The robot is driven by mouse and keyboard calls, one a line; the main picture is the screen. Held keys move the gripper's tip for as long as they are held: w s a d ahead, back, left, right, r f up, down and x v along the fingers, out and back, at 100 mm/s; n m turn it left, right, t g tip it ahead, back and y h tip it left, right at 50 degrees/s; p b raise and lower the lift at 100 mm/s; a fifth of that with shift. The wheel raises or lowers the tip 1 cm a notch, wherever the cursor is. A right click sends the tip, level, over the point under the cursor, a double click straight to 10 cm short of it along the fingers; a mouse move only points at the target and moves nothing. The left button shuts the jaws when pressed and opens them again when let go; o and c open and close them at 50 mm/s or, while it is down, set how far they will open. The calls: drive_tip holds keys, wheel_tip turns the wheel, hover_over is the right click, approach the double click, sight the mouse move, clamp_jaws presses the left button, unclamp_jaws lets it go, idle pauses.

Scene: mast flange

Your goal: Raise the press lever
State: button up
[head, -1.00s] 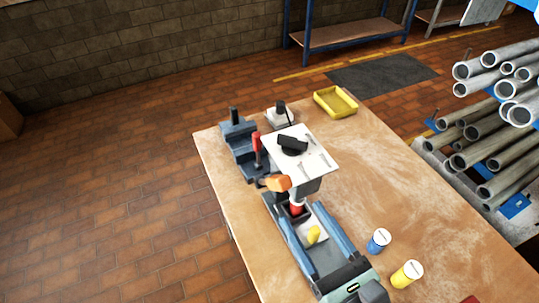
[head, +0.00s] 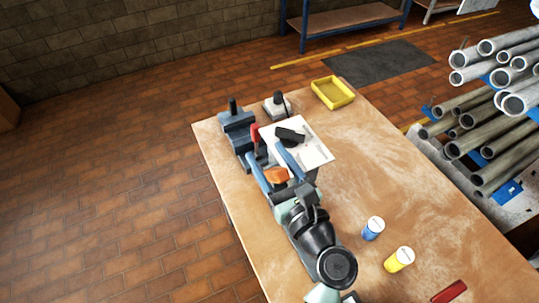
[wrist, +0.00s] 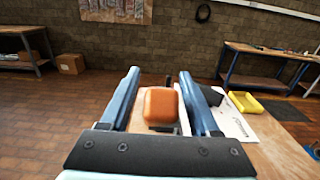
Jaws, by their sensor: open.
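The press lever shows as an orange block-shaped grip (head: 276,174) near the left edge of the workbench. In the wrist view the orange grip (wrist: 161,105) sits between the two blue fingers, with gaps on both sides. My gripper (head: 267,153) is open around it and holds nothing. Its fingers reach past the grip on either side; it also shows in the wrist view (wrist: 159,72).
A dark stepped fixture (head: 238,130) with a red handle (head: 255,133) stands just beyond. A white sheet (head: 312,150) lies behind the grip. A yellow tray (head: 333,92) is at the bench's far end. Blue (head: 373,229) and yellow (head: 399,259) cans stand right; the bench between is clear.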

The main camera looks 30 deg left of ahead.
clamp_jaws()
idle(1.4)
